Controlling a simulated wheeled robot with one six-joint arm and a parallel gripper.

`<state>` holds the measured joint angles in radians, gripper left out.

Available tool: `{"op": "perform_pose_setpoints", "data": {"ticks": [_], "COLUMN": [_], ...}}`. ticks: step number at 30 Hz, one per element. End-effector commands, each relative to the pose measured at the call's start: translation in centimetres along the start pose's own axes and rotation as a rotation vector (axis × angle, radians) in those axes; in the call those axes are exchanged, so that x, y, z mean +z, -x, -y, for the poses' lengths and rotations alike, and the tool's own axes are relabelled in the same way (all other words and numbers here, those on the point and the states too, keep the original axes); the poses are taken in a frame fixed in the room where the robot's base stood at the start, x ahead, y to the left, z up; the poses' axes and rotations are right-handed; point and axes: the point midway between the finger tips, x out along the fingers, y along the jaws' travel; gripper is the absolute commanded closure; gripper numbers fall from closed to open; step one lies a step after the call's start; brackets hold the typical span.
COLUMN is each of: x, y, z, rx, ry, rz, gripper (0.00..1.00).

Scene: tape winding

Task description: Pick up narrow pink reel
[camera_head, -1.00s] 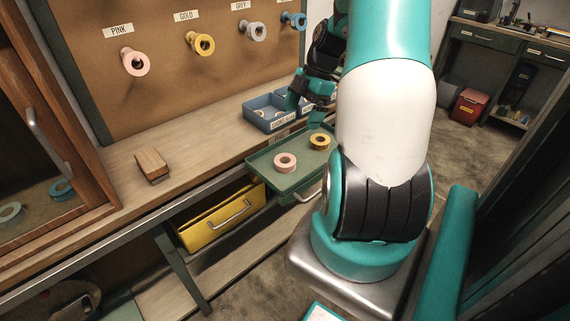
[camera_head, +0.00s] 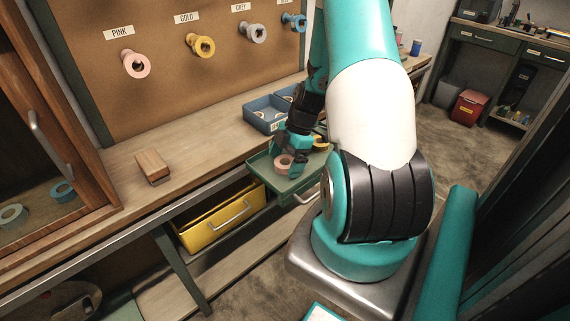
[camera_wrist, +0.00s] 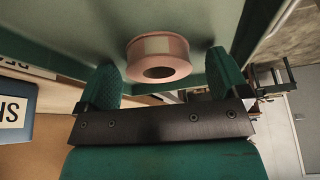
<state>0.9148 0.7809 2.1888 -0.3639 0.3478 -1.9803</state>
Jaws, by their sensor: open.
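The pink reel (camera_head: 284,164) lies on the green tray (camera_head: 292,200) at the bench edge. In the wrist view the pink reel (camera_wrist: 160,58) sits between and just beyond my open fingers, with its round hole facing the camera and a pale label on its side. My gripper (camera_wrist: 163,85) is open, with one teal finger on each side of the reel. I cannot tell whether either finger touches it. In the head view my gripper (camera_head: 292,158) is over the reel and hides part of it. A yellow reel (camera_head: 320,142) is partly hidden behind my gripper on the same tray.
A blue bin (camera_head: 266,113) stands on the bench behind the tray. A wooden block (camera_head: 152,166) lies on the bench to the left. A yellow drawer (camera_head: 215,218) stands open below. Reels hang on labelled pegs on the board, including a pink one (camera_head: 136,65).

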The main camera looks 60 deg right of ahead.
Motion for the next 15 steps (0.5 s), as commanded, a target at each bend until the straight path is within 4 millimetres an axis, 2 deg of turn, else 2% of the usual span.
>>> {"op": "perform_pose_setpoints", "data": {"ticks": [5,11,12,15], "x": [0.01,0.0,0.0,0.0], "y": [0.02,0.04,0.05,0.06], "z": [-0.03,-0.03,-0.03,-0.04], "rx": [0.001,0.001,0.001,0.001], "ry": [0.0,0.0,0.0,0.0], "rz": [0.0,0.0,0.0,0.0], "gripper": [0.09,0.55,0.6,0.6]}}
